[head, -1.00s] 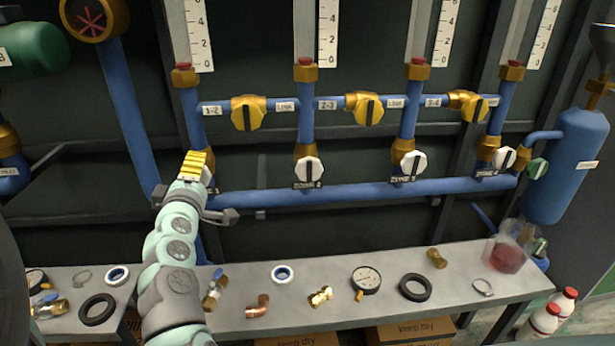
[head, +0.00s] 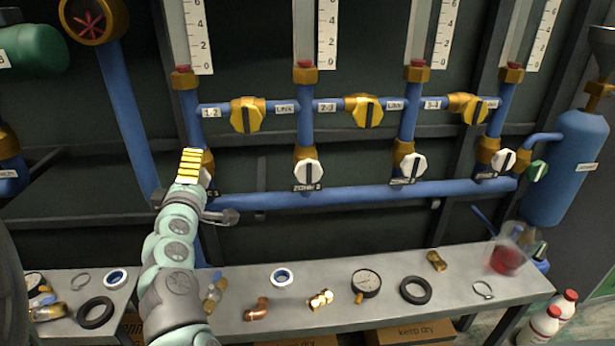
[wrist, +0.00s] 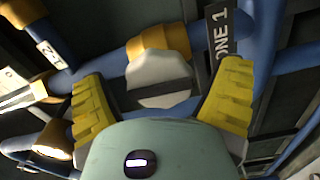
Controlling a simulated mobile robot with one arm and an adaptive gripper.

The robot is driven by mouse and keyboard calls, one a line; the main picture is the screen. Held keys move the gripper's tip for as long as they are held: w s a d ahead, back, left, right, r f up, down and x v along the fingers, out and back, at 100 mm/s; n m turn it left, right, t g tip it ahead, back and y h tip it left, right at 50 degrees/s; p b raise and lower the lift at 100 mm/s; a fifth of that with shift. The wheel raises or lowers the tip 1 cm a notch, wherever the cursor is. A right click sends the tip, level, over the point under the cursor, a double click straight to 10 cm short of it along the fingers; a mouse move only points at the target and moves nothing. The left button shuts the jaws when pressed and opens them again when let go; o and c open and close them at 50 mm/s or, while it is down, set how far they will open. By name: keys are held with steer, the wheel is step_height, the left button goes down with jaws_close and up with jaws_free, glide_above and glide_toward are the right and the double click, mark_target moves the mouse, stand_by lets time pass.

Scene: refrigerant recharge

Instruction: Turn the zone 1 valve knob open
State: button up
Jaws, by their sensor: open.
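The zone 1 valve knob (wrist: 158,72) is a white faceted knob with a dark bar across it, below a brass fitting in the wrist view. A "ONE 1" label (wrist: 221,40) is beside it. My gripper (wrist: 163,80) is open, with one yellow finger on each side of the knob. I cannot tell whether either finger touches it. In the head view my gripper (head: 191,164) is at the lower end of the leftmost riser pipe and hides most of the zone 1 knob.
White knobs for zone 2 (head: 307,172) and the zones to its right sit along the blue manifold pipe (head: 370,190). Yellow link valves (head: 247,115) are above. The bench (head: 330,290) below holds fittings, a gauge (head: 366,283) and a cup of red liquid (head: 507,259).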

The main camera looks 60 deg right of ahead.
steer(key=shift+a, duration=0.1)
steer(key=v, duration=1.2)
stand_by(0.5)
